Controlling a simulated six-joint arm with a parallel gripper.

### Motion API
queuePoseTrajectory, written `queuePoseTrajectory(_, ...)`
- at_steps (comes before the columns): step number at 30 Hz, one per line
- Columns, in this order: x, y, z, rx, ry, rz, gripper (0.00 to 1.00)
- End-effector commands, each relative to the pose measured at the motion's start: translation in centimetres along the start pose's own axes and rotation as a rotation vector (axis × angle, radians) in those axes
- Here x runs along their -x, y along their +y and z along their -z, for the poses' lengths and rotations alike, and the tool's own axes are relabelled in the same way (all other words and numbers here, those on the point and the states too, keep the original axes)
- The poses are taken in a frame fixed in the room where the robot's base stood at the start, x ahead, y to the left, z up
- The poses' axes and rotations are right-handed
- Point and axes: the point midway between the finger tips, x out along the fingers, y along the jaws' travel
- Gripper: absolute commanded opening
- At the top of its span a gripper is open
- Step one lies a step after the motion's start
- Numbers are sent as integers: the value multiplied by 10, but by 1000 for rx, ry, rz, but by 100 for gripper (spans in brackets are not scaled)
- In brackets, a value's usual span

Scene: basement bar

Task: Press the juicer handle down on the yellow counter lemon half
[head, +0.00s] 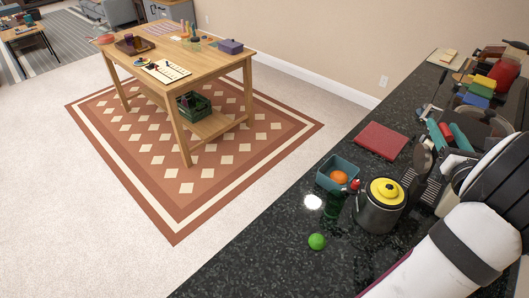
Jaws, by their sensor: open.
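My white and black arm fills the lower right of the head view, and my gripper cannot be made out there. I cannot clearly pick out a juicer, its handle or a lemon half. A metal pot-like vessel with a yellow top and black knob (381,212) stands upright on the dark counter (285,245), just left of my arm. An upright dark disc (423,157) is behind it. My arm hides part of the counter on the right.
A teal bin (327,181) holding an orange fruit (339,177), a green bottle (333,204), a green ball (316,241) and a red book (382,140) are near the vessel. Crowded items fill the far right counter. A wooden table (215,62) stands across the floor.

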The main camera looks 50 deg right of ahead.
Motion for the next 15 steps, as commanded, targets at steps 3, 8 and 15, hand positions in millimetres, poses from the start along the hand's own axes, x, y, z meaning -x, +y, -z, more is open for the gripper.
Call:
queuePoseTrajectory(3,35,-1,0,-1,-1,5,55)
queuePoseTrajectory(8,80,-1,0,-1,-2,6,55)
queuePoseTrajectory(15,124,14,1,6,10,-39,55)
